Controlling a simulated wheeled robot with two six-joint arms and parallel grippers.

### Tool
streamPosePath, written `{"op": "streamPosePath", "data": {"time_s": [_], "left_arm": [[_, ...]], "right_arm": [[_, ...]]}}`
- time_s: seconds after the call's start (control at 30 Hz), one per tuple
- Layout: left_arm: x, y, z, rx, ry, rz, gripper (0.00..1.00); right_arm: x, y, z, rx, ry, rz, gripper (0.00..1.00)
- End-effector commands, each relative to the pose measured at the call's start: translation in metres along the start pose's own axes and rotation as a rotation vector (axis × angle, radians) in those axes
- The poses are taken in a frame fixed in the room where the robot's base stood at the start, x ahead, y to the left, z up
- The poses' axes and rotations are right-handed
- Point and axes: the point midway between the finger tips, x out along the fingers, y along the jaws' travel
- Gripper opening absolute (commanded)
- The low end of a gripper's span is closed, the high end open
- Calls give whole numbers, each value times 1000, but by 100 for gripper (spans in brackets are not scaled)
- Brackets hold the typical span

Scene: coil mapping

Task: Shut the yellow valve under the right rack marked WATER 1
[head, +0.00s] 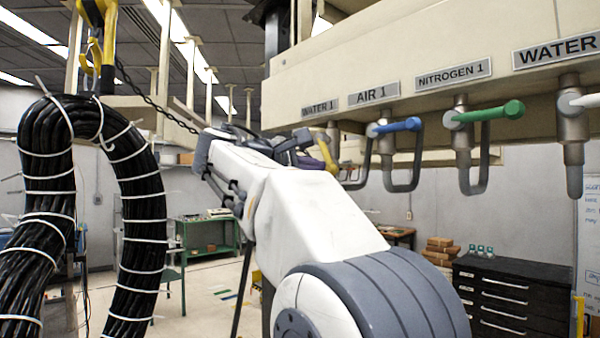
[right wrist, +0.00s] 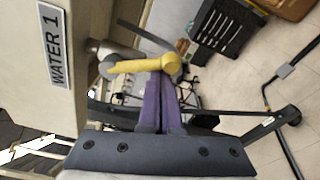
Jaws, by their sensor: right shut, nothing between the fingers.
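The yellow valve handle (head: 328,155) hangs under the right rack beneath the WATER 1 label (head: 320,108). In the right wrist view the handle (right wrist: 140,66) runs sideways from its grey fitting near the label (right wrist: 55,45) to a round end. My right gripper (right wrist: 158,82) has its purple fingers shut together with nothing between them. The fingertips lie at the handle's round end, which partly covers them; I cannot tell whether they touch. In the head view my right arm hides much of the gripper (head: 312,152) and valve. My left gripper is not seen.
Along the rack (head: 420,85) are a blue AIR 1 handle (head: 400,125), a green NITROGEN 1 handle (head: 490,114) and a white handle (head: 588,101). A thick black cable coil (head: 140,220) hangs from a yellow hook at left. A black drawer cabinet (head: 515,300) stands below right.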

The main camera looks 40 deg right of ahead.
Motion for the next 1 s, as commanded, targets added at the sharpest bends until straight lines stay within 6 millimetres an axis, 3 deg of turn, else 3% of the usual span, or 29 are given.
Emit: {"op": "streamPosePath", "data": {"time_s": [0.47,1.0], "left_arm": [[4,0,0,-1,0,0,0],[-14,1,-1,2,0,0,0]], "right_arm": [[-2,9,27,4,-3,0,0],[-7,29,42,-23,1,-3,0]]}}
